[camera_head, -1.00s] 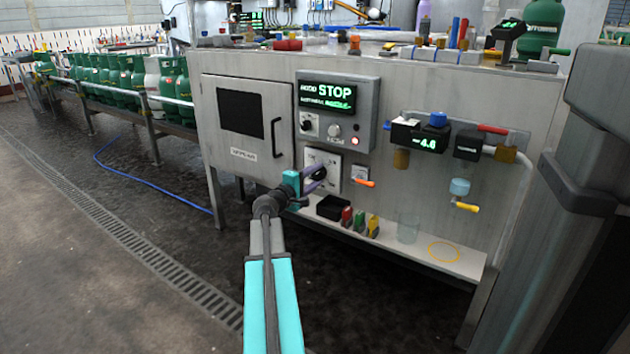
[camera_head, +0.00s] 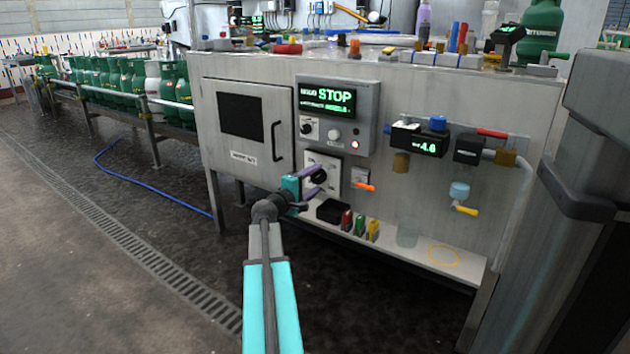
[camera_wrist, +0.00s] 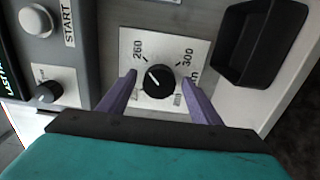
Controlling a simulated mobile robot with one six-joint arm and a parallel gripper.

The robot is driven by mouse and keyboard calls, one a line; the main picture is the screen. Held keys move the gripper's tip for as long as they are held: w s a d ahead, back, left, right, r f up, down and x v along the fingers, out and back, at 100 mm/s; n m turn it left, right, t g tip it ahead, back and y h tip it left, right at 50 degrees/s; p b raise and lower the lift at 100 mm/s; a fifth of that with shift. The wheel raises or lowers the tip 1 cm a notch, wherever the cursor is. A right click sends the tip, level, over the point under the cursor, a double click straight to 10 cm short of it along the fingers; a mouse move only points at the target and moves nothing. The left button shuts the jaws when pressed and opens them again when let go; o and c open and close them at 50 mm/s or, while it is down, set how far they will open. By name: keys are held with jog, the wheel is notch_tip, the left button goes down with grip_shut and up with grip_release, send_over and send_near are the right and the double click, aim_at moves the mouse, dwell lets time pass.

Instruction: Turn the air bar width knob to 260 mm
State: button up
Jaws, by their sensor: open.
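The air bar width knob (camera_wrist: 159,81) is a round black knob on a white dial plate (camera_wrist: 135,42) with the marks 260 and 300. In the wrist view its white pointer line points to the upper left, roughly toward the 260 mark. My gripper (camera_wrist: 160,78) is open, with one purple finger on each side of the knob and a visible gap at both sides. In the head view my gripper (camera_head: 318,191) is at the dial plate on the panel front, with the knob (camera_head: 318,177) just behind the upper finger.
A black tray (camera_wrist: 258,45) lies right of the dial plate in the wrist view. A selector knob (camera_wrist: 46,92) and a START button (camera_wrist: 35,20) are at left. The orange-handled valve (camera_head: 364,186) sits close right of my gripper in the head view.

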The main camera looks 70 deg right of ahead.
jog(key=p+v, duration=0.4)
jog(key=v, duration=0.9)
jog(key=shift+a, duration=0.15)
jog(key=shift+w, duration=0.1)
